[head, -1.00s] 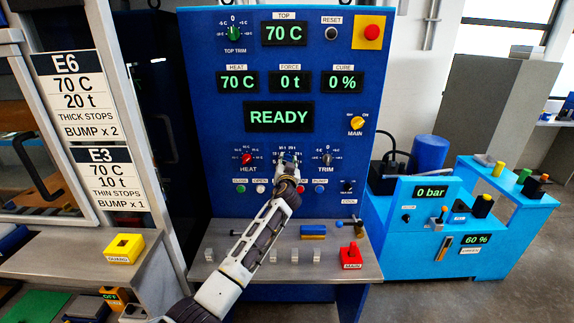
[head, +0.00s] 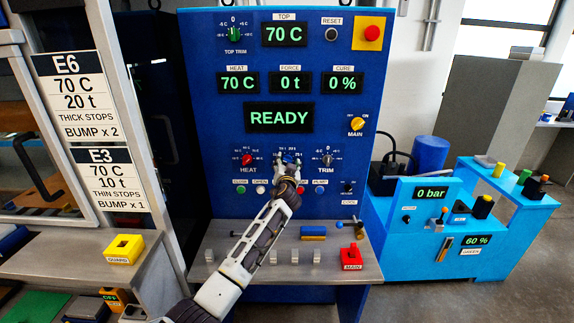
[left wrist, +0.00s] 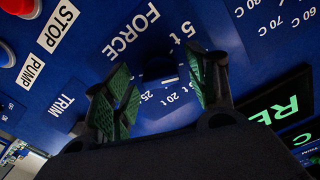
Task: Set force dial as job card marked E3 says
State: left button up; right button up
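The E3 job card (head: 110,180) on the left post reads 70 C, 10 t, thin stops, bump x 1. The force readout (head: 290,82) on the blue panel shows 0 t. My left gripper (head: 289,160) is at the panel between the HEAT and TRIM dials and covers the force dial in the head view. In the left wrist view the dark force dial (left wrist: 160,70) lies between the spread fingers of my left gripper (left wrist: 163,92), near the FORCE label and its 5 t, 20 t and 25 marks. I cannot tell whether the fingers touch it. My right gripper is out of view.
The HEAT dial (head: 248,160) and TRIM dial (head: 327,160) are close on either side. A row of buttons, including a green one (head: 240,190), lies just below. A shelf with a red MAIN block (head: 352,256) juts out underneath. The large display (head: 279,117) reads READY.

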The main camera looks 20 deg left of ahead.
pick_arm(q)
jog(key=v, duration=1.2)
dwell(0.8)
dwell(0.3)
